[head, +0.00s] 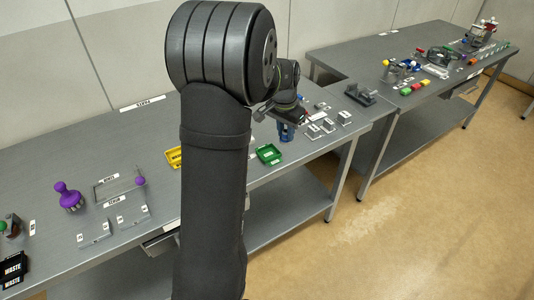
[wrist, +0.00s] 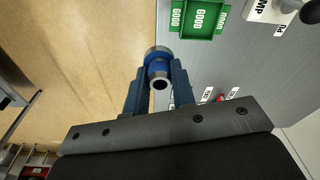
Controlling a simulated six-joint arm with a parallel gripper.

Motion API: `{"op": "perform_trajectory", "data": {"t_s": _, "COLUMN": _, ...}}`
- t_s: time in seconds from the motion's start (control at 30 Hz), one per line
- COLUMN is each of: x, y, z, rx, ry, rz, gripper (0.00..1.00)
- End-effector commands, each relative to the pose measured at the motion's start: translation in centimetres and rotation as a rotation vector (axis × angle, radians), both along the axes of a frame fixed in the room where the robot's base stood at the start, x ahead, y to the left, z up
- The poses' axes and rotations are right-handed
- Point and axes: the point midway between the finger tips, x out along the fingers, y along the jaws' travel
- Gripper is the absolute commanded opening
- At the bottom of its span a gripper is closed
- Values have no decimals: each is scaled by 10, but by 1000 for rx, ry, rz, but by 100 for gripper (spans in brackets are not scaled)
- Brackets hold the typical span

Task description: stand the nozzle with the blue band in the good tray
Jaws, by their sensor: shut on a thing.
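My gripper (wrist: 158,76) is shut on a nozzle (wrist: 157,66) between its two blue fingers. The nozzle has a blue band, a metallic rim and a dark round opening facing the wrist camera. The good tray (wrist: 182,33) is green, marked GOOD, and lies apart from the nozzle, at the top of the wrist view. In the head view the green tray (head: 268,160) is on the bench, and my gripper (head: 286,133) is just to its right and above. The nozzle cannot be made out clearly in the head view.
A yellow tray (head: 174,157) stands left of the green one, partly hidden by my arm. Small labelled stands (head: 328,126) are right of my gripper. The bench's front edge and floor lie close by. A purple object (head: 68,196) stands further left.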

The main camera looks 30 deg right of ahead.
Motion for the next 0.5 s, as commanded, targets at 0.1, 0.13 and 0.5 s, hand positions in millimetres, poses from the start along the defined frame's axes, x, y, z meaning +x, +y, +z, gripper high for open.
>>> {"op": "perform_trajectory", "data": {"t_s": 0.1, "x": -21, "y": -15, "z": -2, "rx": -4, "ry": -3, "rz": 46, "gripper": 0}}
{"op": "perform_trajectory", "data": {"t_s": 0.13, "x": -25, "y": -18, "z": -2, "rx": -5, "ry": -2, "rz": 56, "gripper": 0}}
{"op": "perform_trajectory", "data": {"t_s": 0.5, "x": 14, "y": -7, "z": -35, "rx": -4, "ry": 0, "rz": 93, "gripper": 0}}
